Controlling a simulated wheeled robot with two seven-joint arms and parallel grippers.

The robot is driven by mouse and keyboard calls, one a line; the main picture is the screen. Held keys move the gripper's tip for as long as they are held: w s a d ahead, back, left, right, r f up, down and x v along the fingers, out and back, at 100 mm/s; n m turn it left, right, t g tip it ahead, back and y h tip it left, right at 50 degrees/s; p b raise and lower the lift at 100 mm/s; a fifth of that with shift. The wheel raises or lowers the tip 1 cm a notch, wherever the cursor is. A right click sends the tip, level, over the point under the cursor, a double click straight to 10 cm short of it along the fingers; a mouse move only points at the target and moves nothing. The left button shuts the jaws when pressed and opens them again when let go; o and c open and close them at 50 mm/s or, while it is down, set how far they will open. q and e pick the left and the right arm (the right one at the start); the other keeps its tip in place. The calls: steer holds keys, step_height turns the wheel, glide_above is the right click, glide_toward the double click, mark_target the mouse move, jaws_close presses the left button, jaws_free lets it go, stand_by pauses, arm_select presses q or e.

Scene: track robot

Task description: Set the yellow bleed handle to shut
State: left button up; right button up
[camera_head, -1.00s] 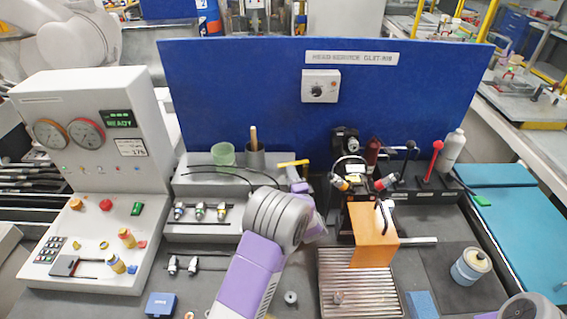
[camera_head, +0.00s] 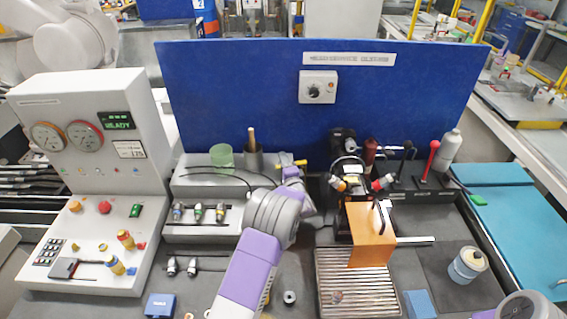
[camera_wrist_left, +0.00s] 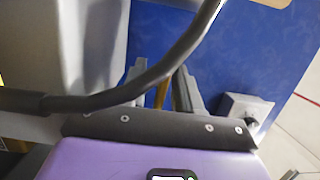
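The yellow bleed handle (camera_head: 301,162) shows as a short yellow bar at the foot of the blue panel, partly hidden behind my left gripper (camera_head: 290,172). In the left wrist view a narrow yellow piece (camera_wrist_left: 162,93), apparently the handle, stands between the two fingers of my left gripper (camera_wrist_left: 161,88). The fingers look apart, with a gap beside the yellow piece. Whether either finger touches it is unclear. A black cable crosses in front of the fingers there. My right gripper is out of view; only part of an arm shows at bottom right.
An orange block (camera_head: 371,236) and fittings stand to the right. A red lever (camera_head: 432,160) is farther right. The blue panel (camera_head: 240,95) rises behind.

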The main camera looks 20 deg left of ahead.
arm_select(q)
jaws_close()
stand_by(1.3)
